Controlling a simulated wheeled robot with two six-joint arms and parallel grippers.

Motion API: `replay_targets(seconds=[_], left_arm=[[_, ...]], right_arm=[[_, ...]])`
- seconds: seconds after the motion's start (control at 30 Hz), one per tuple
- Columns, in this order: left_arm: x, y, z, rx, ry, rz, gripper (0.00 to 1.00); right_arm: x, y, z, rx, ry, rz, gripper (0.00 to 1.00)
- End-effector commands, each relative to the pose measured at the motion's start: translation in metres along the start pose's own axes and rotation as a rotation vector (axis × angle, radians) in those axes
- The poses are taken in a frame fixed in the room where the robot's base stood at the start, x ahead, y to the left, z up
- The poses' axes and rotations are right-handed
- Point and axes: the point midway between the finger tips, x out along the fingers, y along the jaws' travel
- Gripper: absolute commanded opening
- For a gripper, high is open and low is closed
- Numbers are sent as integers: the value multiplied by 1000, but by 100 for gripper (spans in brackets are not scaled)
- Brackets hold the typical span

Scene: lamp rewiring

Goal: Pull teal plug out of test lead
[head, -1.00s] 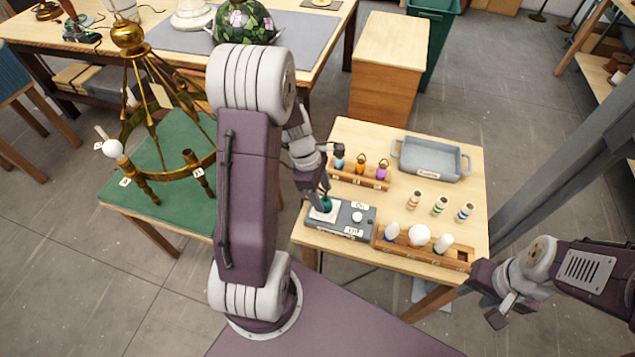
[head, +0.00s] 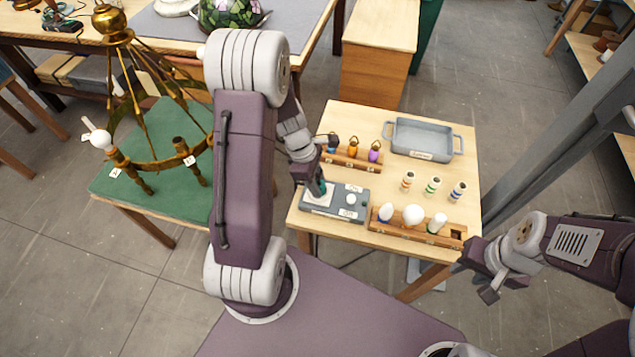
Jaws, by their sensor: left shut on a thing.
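The teal plug (head: 323,187) stands at the left end of the grey test box (head: 361,212), over its pale pad. Only a sliver of teal shows beside the fingers. My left gripper (head: 318,190) points down and is shut on the teal plug; its fingers hide most of it. Whether the plug's lower end is still seated in the test lead is hidden. My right gripper (head: 476,282) is off the table's front right corner, empty, with its fingers apart.
Behind the box is a wooden rack (head: 352,160) with blue, orange and purple items. A bulb rack (head: 458,233) stands to the right. Several striped cylinders (head: 432,187) and a grey tray (head: 422,142) sit further back. A brass chandelier (head: 152,163) stands on the green table at left.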

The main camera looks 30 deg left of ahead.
Motion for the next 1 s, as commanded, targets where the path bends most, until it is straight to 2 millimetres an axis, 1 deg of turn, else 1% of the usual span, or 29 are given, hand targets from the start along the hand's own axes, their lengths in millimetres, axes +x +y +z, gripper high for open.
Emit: replay_targets(seconds=[0.37,0.6,0.83,0.9,1.0], left_arm=[[-20,0,5,0,0,1,0],[-22,0,6,0,0,1,0],[-45,0,12,0,0,1,0],[-46,0,13,0,0,1,0],[-44,0,12,0,0,1,0]], right_arm=[[-22,0,-2,0,0,0,36],[-24,0,-2,0,0,0,36],[-48,-1,-5,0,0,0,36],[-50,-1,-5,0,0,0,36],[-47,-1,-5,0,0,0,36]])
